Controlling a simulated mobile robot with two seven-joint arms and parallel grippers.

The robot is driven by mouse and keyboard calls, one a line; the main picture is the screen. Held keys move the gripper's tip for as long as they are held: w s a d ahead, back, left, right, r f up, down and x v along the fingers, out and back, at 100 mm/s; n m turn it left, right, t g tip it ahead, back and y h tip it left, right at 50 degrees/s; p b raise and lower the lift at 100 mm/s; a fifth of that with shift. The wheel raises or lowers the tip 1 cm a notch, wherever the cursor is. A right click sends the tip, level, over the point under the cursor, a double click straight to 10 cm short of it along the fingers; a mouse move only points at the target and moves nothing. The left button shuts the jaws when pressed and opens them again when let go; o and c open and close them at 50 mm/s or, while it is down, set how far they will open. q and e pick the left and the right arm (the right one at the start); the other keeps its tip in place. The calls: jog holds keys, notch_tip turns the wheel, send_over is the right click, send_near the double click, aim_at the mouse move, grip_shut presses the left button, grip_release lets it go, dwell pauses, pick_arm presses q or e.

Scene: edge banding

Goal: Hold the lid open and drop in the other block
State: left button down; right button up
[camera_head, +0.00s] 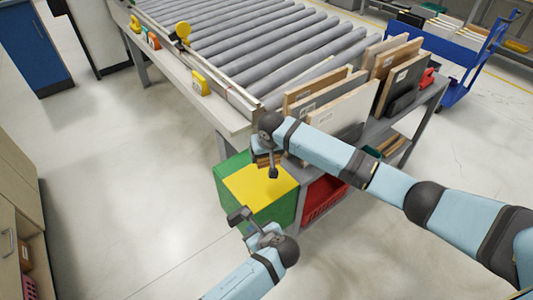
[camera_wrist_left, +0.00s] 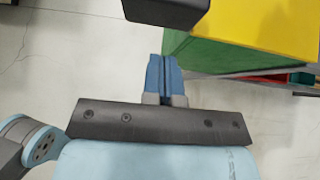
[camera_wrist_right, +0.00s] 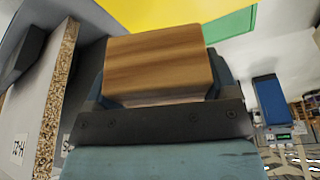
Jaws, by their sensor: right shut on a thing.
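A green box (camera_head: 232,172) with a yellow top (camera_head: 255,186) stands on the floor at the end of the bench. The yellow lid looks flat and closed. My right gripper (camera_head: 268,158) is just above the far part of the lid. It is shut on a brown wooden block (camera_wrist_right: 158,62), which fills the right wrist view between its fingers. My left gripper (camera_wrist_left: 165,75) is shut, with its blue fingers together and nothing seen between them. It is beside the near left corner of the box, apart from the yellow top (camera_wrist_left: 260,25) as far as I can tell.
A roller conveyor (camera_head: 250,45) runs along the back. Boards (camera_head: 340,105) stand upright in a rack right beside my right arm. A red crate (camera_head: 322,195) is under the rack. A blue trolley (camera_head: 460,65) is at the far right. The floor at left is clear.

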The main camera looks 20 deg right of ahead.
pick_arm(q)
jog(key=shift+w, duration=0.1)
dwell(0.3)
jog(key=shift+w+a, duration=0.25)
jog(key=shift+w, duration=0.35)
jog(key=shift+w+a, duration=0.25)
jog(key=shift+w, duration=0.35)
jog(key=w+a, duration=0.5)
jog(key=w, duration=0.8)
jog(key=shift+w, duration=0.35)
dwell(0.9)
pick_arm(e)
jog(key=shift+f, duration=0.1)
dwell(0.7)
jog(key=shift+f, duration=1.6)
jog(key=o, duration=0.9)
